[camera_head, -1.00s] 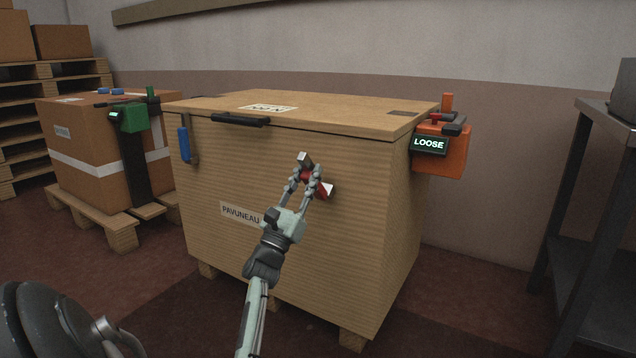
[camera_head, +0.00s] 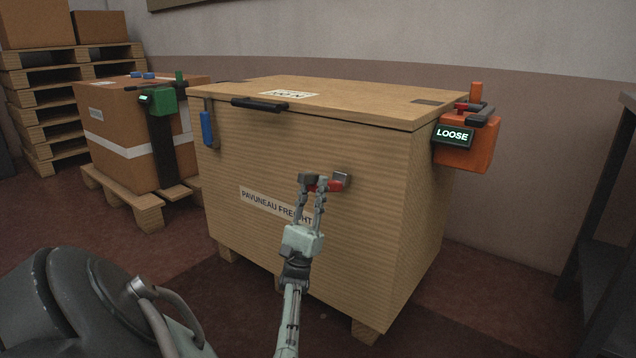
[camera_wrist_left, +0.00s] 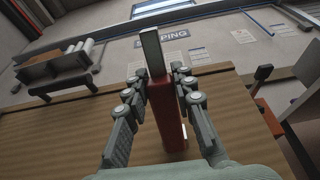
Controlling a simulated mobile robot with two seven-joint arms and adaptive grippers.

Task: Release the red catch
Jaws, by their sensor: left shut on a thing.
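The red catch (camera_head: 335,186), a red bar with a grey metal end, is in front of the wooden crate's (camera_head: 270,165) front face. My left gripper (camera_head: 313,182) is shut on it. In the left wrist view, the red catch (camera_wrist_left: 165,112) stands between the closed fingers (camera_wrist_left: 157,82), its grey end pointing up the picture. I cannot tell whether it is still joined to the crate. An orange unit (camera_head: 466,145) at the crate's right side reads "LOOSE" and has a small red part on top. My right gripper is out of view.
A blue-handled catch (camera_head: 207,128) and a black handle (camera_head: 259,103) are on the crate's front. A strapped carton (camera_head: 120,125) with a green unit (camera_head: 162,102) stands on a pallet at left. A dark table (camera_head: 605,200) stands at right. Floor between is clear.

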